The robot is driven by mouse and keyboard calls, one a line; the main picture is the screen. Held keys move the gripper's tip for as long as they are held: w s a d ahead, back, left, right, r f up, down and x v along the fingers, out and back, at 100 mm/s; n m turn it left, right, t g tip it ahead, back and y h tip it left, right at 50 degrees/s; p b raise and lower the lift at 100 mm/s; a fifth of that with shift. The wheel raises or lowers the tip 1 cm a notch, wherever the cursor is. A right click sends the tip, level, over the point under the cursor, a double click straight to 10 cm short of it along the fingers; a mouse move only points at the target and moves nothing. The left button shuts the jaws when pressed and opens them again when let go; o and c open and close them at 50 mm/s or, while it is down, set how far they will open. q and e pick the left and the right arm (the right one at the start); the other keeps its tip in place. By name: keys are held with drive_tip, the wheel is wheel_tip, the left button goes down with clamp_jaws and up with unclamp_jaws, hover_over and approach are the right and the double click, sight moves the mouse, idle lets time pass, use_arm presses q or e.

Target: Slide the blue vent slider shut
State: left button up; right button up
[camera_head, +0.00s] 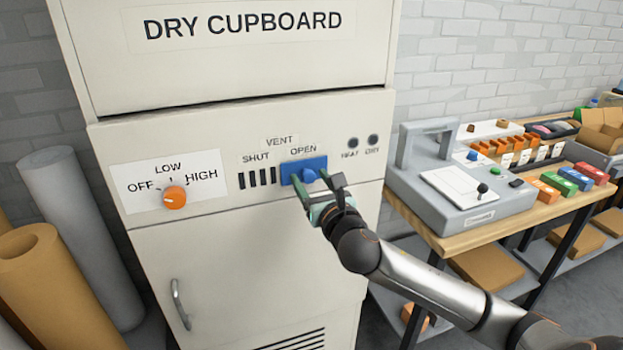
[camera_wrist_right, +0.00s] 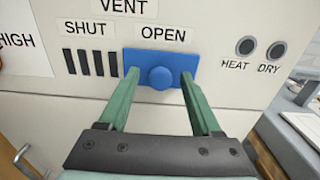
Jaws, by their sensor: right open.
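The blue vent slider (camera_head: 290,168) is a flat plate with a round knob on the cupboard panel. It sits under the OPEN label, with the dark vent slots (camera_head: 258,178) uncovered to its left, under SHUT. In the right wrist view the slider (camera_wrist_right: 136,60) is between and beyond the green fingers. My right gripper (camera_head: 320,184) is open, one finger on each side of the blue knob (camera_wrist_right: 161,77). In the right wrist view the fingers (camera_wrist_right: 160,85) stand apart from the knob, with gaps on both sides. My left gripper is not in view.
An orange dial (camera_head: 174,197) is on the panel at left, among OFF, LOW and HIGH. Two dark round HEAT and DRY lamps (camera_head: 353,143) are right of the slider. A wooden bench (camera_head: 470,238) with a grey machine (camera_head: 450,195) stands right of the cupboard.

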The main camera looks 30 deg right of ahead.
drive_tip(key=shift+w, duration=0.1)
drive_tip(key=shift+c, duration=0.2)
clamp_jaws()
idle(0.4)
idle(0.8)
